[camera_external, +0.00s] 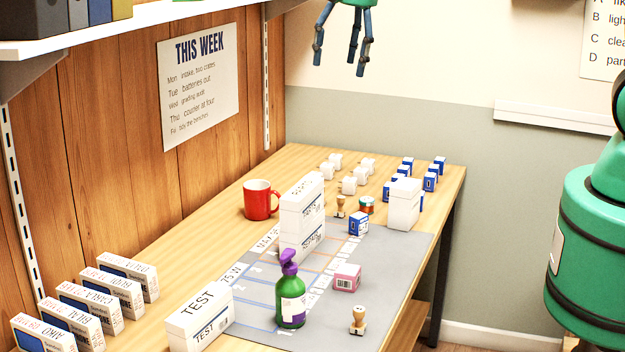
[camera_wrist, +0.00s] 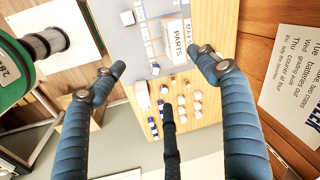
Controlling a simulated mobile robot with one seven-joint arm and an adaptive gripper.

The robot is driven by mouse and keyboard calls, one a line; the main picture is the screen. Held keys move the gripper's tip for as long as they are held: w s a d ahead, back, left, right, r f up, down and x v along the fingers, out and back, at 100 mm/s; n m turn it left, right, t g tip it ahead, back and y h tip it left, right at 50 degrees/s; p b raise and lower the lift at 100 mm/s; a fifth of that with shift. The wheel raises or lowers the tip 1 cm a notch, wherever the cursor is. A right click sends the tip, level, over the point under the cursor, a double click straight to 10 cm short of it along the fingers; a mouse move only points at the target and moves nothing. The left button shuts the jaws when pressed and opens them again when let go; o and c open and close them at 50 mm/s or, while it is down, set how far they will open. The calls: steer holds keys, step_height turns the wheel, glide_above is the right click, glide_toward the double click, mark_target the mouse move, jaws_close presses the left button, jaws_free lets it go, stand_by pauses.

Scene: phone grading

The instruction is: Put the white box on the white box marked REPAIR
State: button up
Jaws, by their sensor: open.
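My gripper (camera_external: 343,62) hangs open and empty high above the far end of the bench; its spread fingers also show in the wrist view (camera_wrist: 162,72). A plain white box (camera_external: 403,207) stands upright on the grey mat's far right part; it seems to show in the wrist view (camera_wrist: 142,96), below and left of the gripper's middle. The white box marked REPAIR (camera_external: 308,246) stands near the mat's middle. A white box marked PARTS (camera_external: 301,204) sits directly on top of it. The PARTS top also shows in the wrist view (camera_wrist: 178,40), partly near a finger.
A red mug (camera_external: 258,201) stands left of the stack. A green spray bottle (camera_external: 290,303), a white TEST box (camera_external: 198,317) and a pink box (camera_external: 347,278) are nearer. Small white pieces (camera_external: 349,185) and blue boxes (camera_external: 430,181) crowd the far end. A shelf (camera_external: 165,22) overhangs the left.

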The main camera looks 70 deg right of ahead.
steer(key=s+a+r+n+t, duration=0.1)
steer(key=s+r+n, duration=0.3)
steer(key=s, duration=0.7)
steer(key=s+a+r+n+t, duration=0.1)
steer(key=s+a+r+n, duration=0.2)
steer(key=s, duration=0.8)
steer(key=s+a+r+n+t, duration=0.1)
steer(key=s+r+n, duration=0.3)
steer(key=s, duration=0.6)
step_height(320, 180, up, 3)
steer(key=shift+s+a+f+n+t, duration=0.15)
steer(key=shift+s+a+n+t, duration=0.2)
steer(key=shift+a, duration=0.25)
steer(key=shift+f, duration=0.1)
step_height(320, 180, down, 11)
steer(key=b, duration=1.1)
steer(key=shift+f, duration=0.15)
